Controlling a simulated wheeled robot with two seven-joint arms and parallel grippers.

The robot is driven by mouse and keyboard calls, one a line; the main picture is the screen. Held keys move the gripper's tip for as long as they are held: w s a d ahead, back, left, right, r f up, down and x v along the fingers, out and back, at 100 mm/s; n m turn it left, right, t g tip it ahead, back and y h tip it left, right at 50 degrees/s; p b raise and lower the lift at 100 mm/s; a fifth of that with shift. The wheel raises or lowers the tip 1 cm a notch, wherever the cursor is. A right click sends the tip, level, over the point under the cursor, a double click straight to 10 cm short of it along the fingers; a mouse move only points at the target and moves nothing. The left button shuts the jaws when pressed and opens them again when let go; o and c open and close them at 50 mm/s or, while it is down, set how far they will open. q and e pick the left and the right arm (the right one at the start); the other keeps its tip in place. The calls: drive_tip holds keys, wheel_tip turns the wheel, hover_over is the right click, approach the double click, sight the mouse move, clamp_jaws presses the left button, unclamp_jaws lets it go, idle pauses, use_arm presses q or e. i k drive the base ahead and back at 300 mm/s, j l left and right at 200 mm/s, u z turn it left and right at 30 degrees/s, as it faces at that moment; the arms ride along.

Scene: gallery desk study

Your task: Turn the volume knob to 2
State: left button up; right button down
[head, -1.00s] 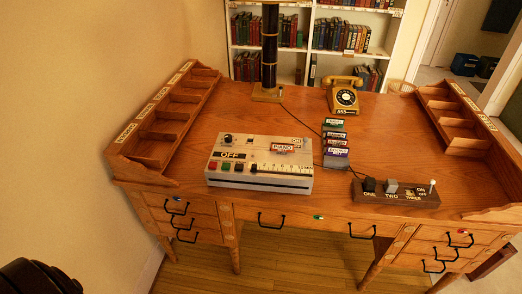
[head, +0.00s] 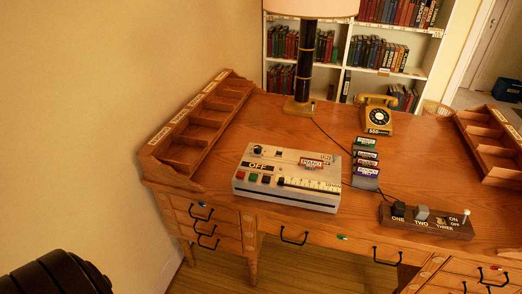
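The control box (head: 288,178) is a pale box on the desk, left of centre in the head view. A dark round knob (head: 257,149) sits at its back left corner, above a black "OFF" label. I cannot read any numbers around the knob. Red and green buttons and a scale strip lie along its front. A dark ribbed rounded part at the lower left looks like part of my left arm. Neither gripper's fingertips show in the head view.
The wooden desk (head: 320,219) carries a lamp (head: 304,70), a yellow telephone (head: 377,115), a stack of labelled cartridges (head: 366,163) and a switch block (head: 427,221). Slotted organisers stand at the left (head: 207,122) and right (head: 490,140). Bare desktop lies around the box.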

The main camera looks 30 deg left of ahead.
sight(257, 148)
drive_tip(key=i+l, duration=0.2)
drive_tip(key=i+l+u, duration=0.15)
drive_tip(key=u, duration=0.2)
drive_tip(key=i+l+u, duration=0.65)
drive_tip(key=k+j, duration=0.05)
